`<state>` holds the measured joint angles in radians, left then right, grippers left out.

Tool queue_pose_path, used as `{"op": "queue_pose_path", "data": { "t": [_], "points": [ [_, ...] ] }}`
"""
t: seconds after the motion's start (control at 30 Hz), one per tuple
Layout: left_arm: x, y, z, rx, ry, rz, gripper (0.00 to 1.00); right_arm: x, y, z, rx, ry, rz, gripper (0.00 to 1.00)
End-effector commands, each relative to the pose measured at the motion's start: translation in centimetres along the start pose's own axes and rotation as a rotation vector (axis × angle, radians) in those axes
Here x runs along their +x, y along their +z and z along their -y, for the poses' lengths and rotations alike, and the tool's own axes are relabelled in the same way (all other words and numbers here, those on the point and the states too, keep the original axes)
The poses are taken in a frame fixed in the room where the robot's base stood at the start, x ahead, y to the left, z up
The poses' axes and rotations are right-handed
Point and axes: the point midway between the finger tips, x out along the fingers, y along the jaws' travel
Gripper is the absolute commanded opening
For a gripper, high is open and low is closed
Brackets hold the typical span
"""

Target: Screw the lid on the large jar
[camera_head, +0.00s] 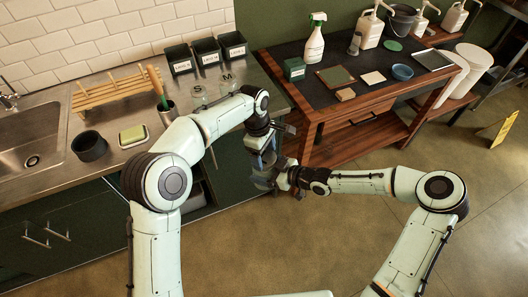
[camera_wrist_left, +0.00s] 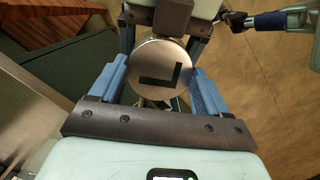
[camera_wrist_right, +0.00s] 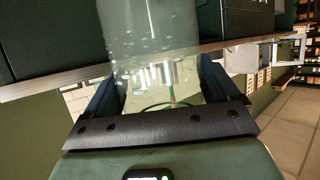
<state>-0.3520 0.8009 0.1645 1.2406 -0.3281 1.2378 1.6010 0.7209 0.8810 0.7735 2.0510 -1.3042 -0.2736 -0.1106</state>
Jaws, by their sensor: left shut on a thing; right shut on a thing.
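The round pale lid (camera_wrist_left: 160,68) with a black L faces the camera in the left wrist view. My left gripper (camera_wrist_left: 163,88) is shut on it, one blue finger on each side. The large jar (camera_wrist_right: 155,40) is clear glass and stands between the fingers of my right gripper (camera_wrist_right: 158,92), which is shut on it. In the head view my left gripper (camera_head: 262,158) and right gripper (camera_head: 276,176) meet in front of the counter, and the jar between them is mostly hidden. The lid is at the jar's mouth; I cannot tell how tightly it sits.
Two glass jars with lids marked S (camera_head: 199,90) and M (camera_head: 228,80) stand on the steel counter (camera_head: 110,165). A wooden rack (camera_head: 110,92) and three dark bins (camera_head: 207,52) are behind. The wooden table (camera_head: 300,105) with bottles and trays is close behind my grippers.

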Motion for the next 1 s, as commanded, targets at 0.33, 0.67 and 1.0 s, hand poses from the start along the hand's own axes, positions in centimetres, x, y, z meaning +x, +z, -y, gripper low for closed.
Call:
{"op": "queue_pose_path", "data": {
  "t": [0.33,0.67,1.0],
  "points": [
    [0.74,-0.07,0.0,0.001,0.0,0.0,0.48,0.01,-0.09,-0.01,-0.001,0.0,-0.002,0.34],
    [0.97,-0.08,-0.1,0.156,-0.024,-0.001,0.48,0.01,-0.08,-0.01,-0.001,0.0,-0.002,0.03],
    [0.92,-0.11,-0.14,0.558,-0.084,0.001,0.48,0.0,-0.05,-0.01,-0.001,0.0,-0.001,0.03]
  ]
}}
